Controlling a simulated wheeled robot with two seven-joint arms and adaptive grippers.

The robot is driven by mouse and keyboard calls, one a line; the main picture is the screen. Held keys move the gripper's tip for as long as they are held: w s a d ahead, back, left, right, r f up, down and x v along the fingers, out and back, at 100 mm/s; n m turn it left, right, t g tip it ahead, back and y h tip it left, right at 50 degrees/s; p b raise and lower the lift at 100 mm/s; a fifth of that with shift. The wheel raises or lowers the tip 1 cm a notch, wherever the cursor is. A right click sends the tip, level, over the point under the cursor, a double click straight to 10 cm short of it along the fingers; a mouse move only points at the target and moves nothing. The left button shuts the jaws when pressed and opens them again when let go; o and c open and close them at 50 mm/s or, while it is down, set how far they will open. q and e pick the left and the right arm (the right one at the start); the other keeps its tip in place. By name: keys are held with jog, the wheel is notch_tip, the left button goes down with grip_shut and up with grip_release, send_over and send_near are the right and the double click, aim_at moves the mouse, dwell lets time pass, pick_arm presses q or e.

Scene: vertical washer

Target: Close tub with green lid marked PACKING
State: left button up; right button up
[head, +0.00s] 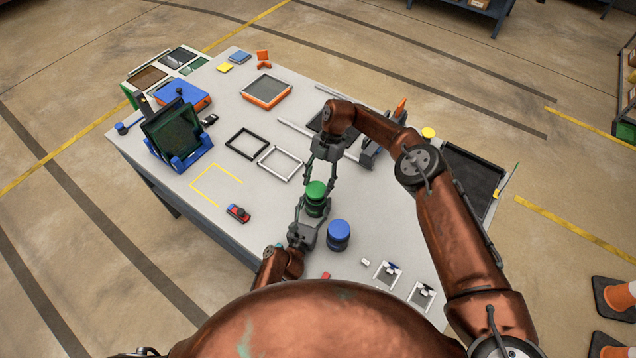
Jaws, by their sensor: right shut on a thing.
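The tub (316,209) is dark green and stands upright near the front of the grey table. Its round green lid (316,189) sits at its top; I cannot tell whether it is fully seated, and no lettering is readable. My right gripper (323,184) reaches down from behind, shut with its fingers at the sides of the lid. My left gripper (313,219) comes from the front, with its fingers on either side of the tub's body; whether they press on it is hard to see.
A blue-lidded tub (338,236) stands close to the right of the green one. A red and dark small object (238,213) lies to the left, by a yellow outline. Black and white frames (280,163) lie behind. Small white-framed pieces (387,274) lie at the front right.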

aim_at(318, 186)
jog(key=shift+f, duration=0.1)
jog(key=shift+f, duration=0.8)
jog(key=shift+f, duration=0.6)
